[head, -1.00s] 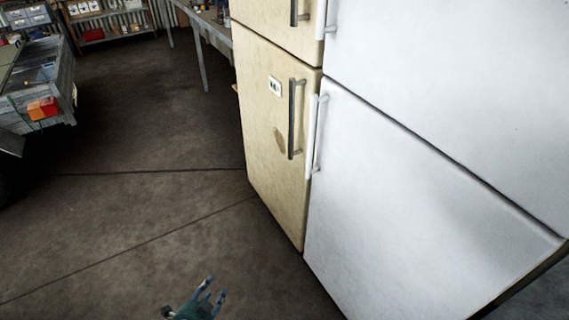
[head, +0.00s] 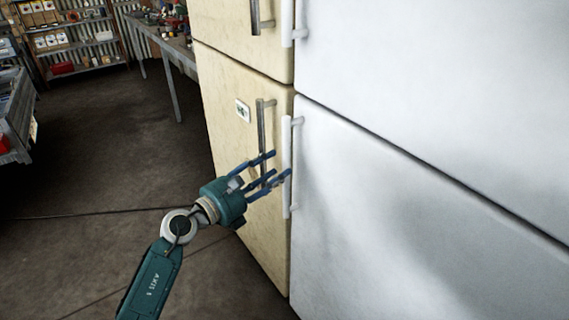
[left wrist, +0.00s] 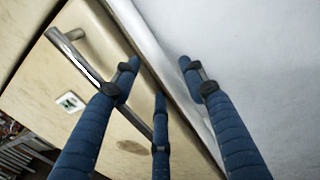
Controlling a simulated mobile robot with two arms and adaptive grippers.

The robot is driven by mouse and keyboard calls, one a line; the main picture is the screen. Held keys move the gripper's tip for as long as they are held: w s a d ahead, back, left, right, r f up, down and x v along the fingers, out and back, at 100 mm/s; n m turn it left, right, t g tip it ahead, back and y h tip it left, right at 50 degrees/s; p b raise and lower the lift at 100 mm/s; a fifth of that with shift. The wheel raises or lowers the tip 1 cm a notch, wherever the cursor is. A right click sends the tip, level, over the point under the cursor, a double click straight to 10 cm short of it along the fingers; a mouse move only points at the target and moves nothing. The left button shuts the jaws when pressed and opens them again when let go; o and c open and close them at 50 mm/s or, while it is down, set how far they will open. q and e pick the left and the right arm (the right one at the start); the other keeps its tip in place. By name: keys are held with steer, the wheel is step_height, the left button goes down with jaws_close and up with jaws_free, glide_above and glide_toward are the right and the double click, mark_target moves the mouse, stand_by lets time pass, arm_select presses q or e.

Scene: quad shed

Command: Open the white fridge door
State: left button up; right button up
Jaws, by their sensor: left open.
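The white fridge (head: 430,230) fills the right of the head view, and its lower door is shut. That door's upright white handle (head: 286,140) is on its left edge. A second white handle (head: 288,22) is on the upper door. My left gripper (head: 279,163) is open, its blue fingers pointing right at the lower handle's middle. The fingertips overlap the handle in the picture; I cannot tell if they touch it. In the left wrist view the open fingers (left wrist: 158,70) reach toward the seam beside the white door (left wrist: 245,60). My right gripper is not in view.
A cream fridge (head: 225,100) stands close against the left of the white one. Its metal handle (head: 261,125) is right beside the white handle, near my fingers. A workbench (head: 165,45) and shelves (head: 75,45) stand at the back left. The floor (head: 90,160) between is clear.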

mark_target(284, 161)
arm_select(q)
steer(key=b+x, duration=0.1)
steer(key=x, duration=0.3)
steer(key=shift+w+d, duration=0.15)
steer(key=shift+w, duration=0.05)
steer(key=shift+w+d, duration=0.1)
steer(key=c, duration=0.5)
jaws_close()
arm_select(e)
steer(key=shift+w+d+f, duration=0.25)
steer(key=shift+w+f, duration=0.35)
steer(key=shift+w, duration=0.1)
